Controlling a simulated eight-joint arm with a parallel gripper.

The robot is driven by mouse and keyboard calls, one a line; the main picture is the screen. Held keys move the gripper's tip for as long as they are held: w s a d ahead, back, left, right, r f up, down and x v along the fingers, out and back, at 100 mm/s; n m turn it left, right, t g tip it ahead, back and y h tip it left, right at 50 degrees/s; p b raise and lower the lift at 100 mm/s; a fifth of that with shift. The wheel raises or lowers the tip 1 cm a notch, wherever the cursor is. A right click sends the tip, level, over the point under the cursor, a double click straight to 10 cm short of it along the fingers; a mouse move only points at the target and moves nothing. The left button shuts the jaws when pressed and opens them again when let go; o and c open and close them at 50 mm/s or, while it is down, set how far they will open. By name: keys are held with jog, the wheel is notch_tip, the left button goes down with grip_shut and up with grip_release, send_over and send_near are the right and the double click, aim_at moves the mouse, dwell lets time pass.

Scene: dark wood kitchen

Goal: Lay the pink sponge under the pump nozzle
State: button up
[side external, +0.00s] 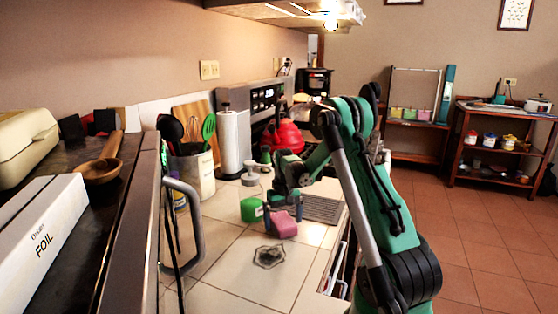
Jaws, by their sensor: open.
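The pink sponge (282,226) is on the pale tiled counter (222,268), directly below my gripper. My gripper (284,212) points down, open, with its fingertips close to the top of the sponge. I cannot tell whether they touch it. A small bottle with a grey top (250,178) stands just behind and left, and looks like the pump dispenser. Its nozzle is too small to make out. A green block-like item (250,210) is to the left of the sponge, in front of the bottle.
A paper towel roll (231,142) and a utensil crock (193,172) stand behind left. A red kettle (287,138) is at the back. A dark drain-like piece (269,257) lies in front of the sponge. The front counter is mostly clear. A ribbed grey panel (322,208) is to the right.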

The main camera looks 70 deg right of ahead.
jog(key=shift+f, duration=0.35)
jog(key=c, duration=1.3)
jog(key=shift+r, duration=0.6)
jog(key=shift+a+r, duration=0.25)
jog(key=shift+r, duration=0.4)
jog(key=shift+a+r, duration=0.2)
jog(key=shift+r, duration=0.4)
jog(key=a, duration=1.6)
jog(key=shift+a, duration=0.25)
jog(key=shift+w+r, duration=0.25)
jog(key=w+d+r, duration=0.4)
jog(key=d+r, duration=0.2)
jog(key=r, duration=0.1)
notch_tip(320, 180, up, 13)
jog(key=n, duration=0.1)
send_over(282, 222)
jog(key=w+a, duration=0.2)
jog(key=a, duration=0.2)
jog(key=shift+f, duration=0.1)
